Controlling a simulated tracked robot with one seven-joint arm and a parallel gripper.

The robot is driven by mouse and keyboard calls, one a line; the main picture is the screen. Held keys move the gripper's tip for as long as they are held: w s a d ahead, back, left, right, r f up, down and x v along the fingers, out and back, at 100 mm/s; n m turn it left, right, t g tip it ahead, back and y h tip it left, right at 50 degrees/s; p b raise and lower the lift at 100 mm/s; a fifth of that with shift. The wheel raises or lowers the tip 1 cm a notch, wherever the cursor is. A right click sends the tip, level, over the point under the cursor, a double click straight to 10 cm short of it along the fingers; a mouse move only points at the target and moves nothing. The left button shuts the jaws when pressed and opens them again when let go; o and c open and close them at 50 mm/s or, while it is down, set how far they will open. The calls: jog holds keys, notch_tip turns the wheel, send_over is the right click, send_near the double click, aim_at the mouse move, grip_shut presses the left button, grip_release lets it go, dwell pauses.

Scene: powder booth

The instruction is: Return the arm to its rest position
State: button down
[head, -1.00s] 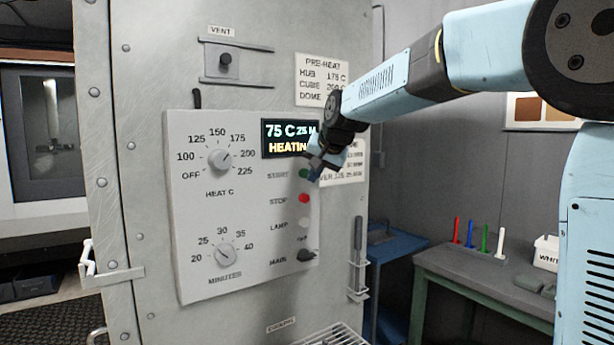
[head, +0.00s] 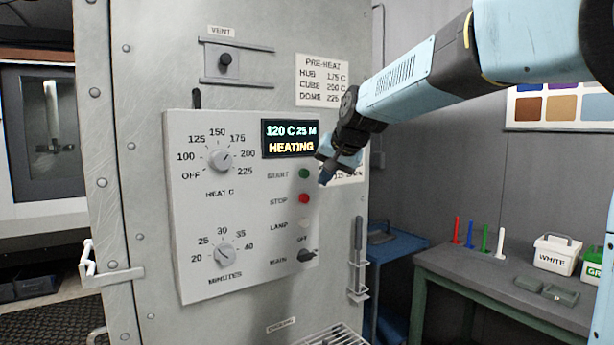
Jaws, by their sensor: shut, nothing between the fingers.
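My arm (head: 420,75) reaches in from the upper right of the head view. My gripper (head: 325,180) is shut and empty, in front of the oven's control panel (head: 205,275), just right of the green START button (head: 304,173) and apart from it. The red STOP button (head: 304,198) is uncovered below. The display (head: 290,138) reads 120 C 25 M, HEATING. The minutes dial (head: 225,254) and the MAIN switch (head: 306,256) sit lower on the panel.
At right, a grey bench (head: 460,262) holds coloured sticks and a WHITE tub (head: 553,254). A wire rack (head: 335,335) juts out low in front.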

jog(key=s+d+f+h, duration=0.1)
jog(key=s+d+f, duration=0.4)
jog(key=s, duration=0.5)
jog(key=s+d+f+n+g+h, duration=0.1)
jog(key=s+d+f, duration=0.4)
jog(key=s+d, duration=0.3)
jog(key=s+d+f+g+h, duration=0.1)
jog(key=s+d+f, duration=0.4)
jog(key=s, duration=0.9)
jog(key=shift+d+n+h, duration=0.4)
jog(key=shift+d+h, duration=0.2)
jog(key=shift+d, duration=0.6)
jog(key=shift+s, duration=0.1)
